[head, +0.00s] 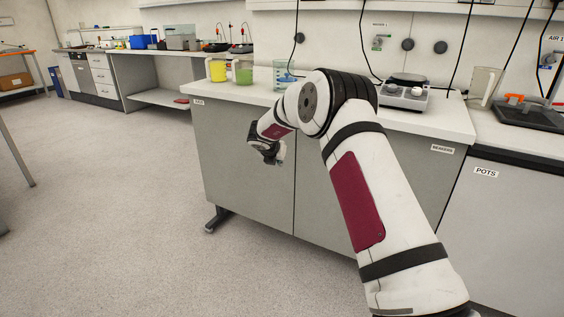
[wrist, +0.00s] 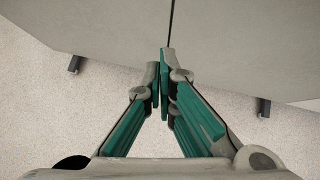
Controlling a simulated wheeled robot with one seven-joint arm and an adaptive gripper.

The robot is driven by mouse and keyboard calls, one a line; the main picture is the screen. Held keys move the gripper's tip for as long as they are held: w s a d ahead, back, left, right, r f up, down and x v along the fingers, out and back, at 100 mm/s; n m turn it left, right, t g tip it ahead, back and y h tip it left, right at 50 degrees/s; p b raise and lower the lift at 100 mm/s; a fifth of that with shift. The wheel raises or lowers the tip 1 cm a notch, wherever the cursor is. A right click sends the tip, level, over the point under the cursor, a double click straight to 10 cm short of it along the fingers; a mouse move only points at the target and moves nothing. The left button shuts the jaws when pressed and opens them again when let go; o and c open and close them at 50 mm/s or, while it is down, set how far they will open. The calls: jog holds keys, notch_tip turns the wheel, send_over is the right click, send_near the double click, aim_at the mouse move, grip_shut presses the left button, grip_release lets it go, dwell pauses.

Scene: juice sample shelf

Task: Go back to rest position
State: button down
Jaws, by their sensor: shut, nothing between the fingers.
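My gripper (wrist: 160,72) is shut and empty in the wrist view, its green-padded fingers meeting at the tips. It points at the grey cabinet front and the speckled floor. In the head view my gripper (head: 270,153) hangs in front of the grey cabinet (head: 240,180), below the worktop edge and apart from it. My arm is bent at the elbow and partly hides the worktop.
On the worktop (head: 455,125) stand a yellow-rimmed jug (head: 217,71), a container of green liquid (head: 243,73), a clear beaker (head: 284,76) and a hotplate (head: 404,95). A white pitcher (head: 483,86) and black tray (head: 530,114) are at right. The floor (head: 110,190) at left is open.

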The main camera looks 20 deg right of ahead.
jog(key=s+a+r+n+t+y, duration=0.15)
jog(key=a+r+n, duration=0.25)
jog(key=r, duration=0.5)
jog(key=s+a+r+n+t+y, duration=0.1)
jog(key=a+r+n+t, duration=0.3)
jog(key=r, duration=0.5)
jog(key=s+a+r+n+g+y, duration=0.1)
jog(key=s+a+r+n+y, duration=0.4)
jog(key=s+a+r+n, duration=0.7)
jog(key=s+f+n+g+y, duration=0.25)
jog(key=s+n+g, duration=0.25)
jog(key=s+n, duration=1.4)
jog(key=s+d+f+n+g+h, duration=0.1)
jog(key=s+d+f+g+h, duration=0.15)
jog(key=s, duration=0.85)
jog(key=s+d+f+n+g+h+p, duration=0.15)
jog(key=s+d+f, duration=0.25)
jog(key=s, duration=0.7)
jog(key=s+d+f+n+g+h, duration=0.1)
jog(key=s+d+f+n+g, duration=0.15)
jog(key=s, duration=0.95)
notch_tip(320, 180, up, 22)
jog(key=t+p, duration=0.4)
jog(key=p, duration=1.5)
jog(key=shift+w+d+f+m+p, duration=0.15)
jog(key=shift+w+m+p, duration=0.2)
jog(key=shift+w+m, duration=0.1)
